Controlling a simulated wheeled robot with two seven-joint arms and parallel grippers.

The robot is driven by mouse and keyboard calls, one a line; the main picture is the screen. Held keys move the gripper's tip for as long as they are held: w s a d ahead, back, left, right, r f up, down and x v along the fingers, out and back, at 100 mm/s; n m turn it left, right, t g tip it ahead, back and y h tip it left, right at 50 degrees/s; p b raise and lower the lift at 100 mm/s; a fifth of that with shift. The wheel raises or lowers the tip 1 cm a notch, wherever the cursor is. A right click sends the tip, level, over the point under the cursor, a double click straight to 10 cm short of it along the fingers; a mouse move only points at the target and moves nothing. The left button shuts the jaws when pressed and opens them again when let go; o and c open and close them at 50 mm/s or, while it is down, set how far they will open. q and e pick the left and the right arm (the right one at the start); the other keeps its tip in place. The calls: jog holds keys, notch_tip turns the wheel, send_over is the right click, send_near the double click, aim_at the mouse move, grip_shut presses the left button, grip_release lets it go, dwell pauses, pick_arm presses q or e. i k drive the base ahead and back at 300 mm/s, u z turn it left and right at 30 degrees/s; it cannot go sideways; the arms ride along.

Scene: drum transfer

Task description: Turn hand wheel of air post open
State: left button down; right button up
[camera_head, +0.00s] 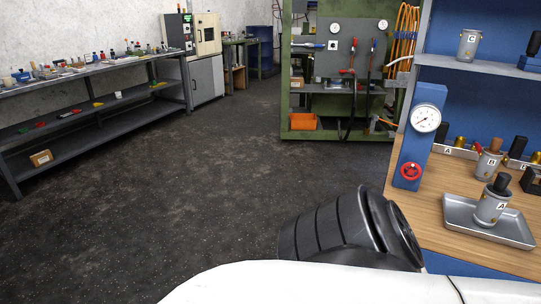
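The air post (424,98) is an upright blue block at the left edge of the wooden bench on the right of the head view. A round white gauge (426,118) sits on its upper part. The red hand wheel (410,171) is on its lower front; whether it is turned open cannot be told. A black and white arm of mine crosses the bottom of the view, below and left of the post and apart from the wheel. Neither gripper's fingers show.
A metal tray (462,229) on the bench (450,189) holds a canister marked A (491,204). A canister marked B (488,163) stands behind it. A shelf (470,66) carries canister C (468,45). A green tool rack (300,119) stands behind. The dark floor at left is clear.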

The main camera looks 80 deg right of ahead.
aim_at(411, 171)
jog(key=i, duration=0.8)
jog(key=z, duration=2.9)
